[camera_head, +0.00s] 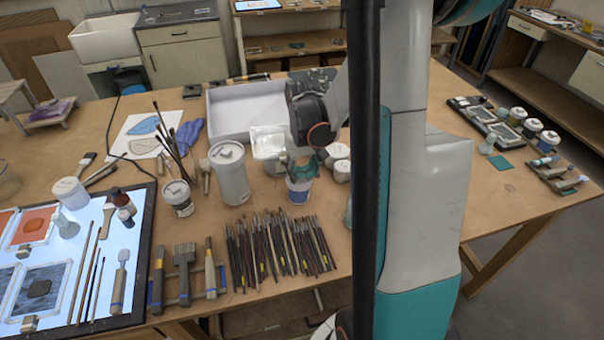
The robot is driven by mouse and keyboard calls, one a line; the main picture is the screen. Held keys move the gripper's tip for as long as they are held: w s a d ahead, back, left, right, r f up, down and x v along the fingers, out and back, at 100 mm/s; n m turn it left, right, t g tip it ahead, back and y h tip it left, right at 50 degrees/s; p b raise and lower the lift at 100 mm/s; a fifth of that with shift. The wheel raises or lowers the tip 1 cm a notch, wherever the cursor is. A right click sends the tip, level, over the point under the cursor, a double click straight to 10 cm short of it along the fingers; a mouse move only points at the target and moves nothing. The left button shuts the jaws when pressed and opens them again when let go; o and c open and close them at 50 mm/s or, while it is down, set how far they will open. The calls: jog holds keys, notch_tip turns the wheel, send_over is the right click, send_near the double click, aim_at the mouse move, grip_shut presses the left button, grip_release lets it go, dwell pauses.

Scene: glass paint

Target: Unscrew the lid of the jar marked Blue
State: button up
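A white jar with a blue band (299,190) stands upright on the wooden table, below my gripper. Its lettering is too small to read. My gripper (304,169) points down at the top of this jar, with its teal fingers at lid height. The fingers and the arm's end hide most of the lid. I cannot tell whether the fingers touch the lid or stand apart from it. Several similar white jars with dark or blue bands (532,127) stand at the far right of the table.
A tall white canister (229,173) stands left of the jar, and white-lidded jars (342,171) stand close on its right. Many brushes (279,247) lie in front. A white tray (213,115) is behind. A lit panel (145,215) lies at left. My arm hides the table's centre right.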

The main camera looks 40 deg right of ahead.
jog(key=shift+o, duration=1.3)
jog(key=shift+d, duration=0.1)
jog(key=o, duration=0.7)
jog(key=shift+r+p, duration=2)
jog(key=shift+r, duration=1.05)
jog(key=shift+w, duration=0.1)
jog(key=shift+c, duration=0.6)
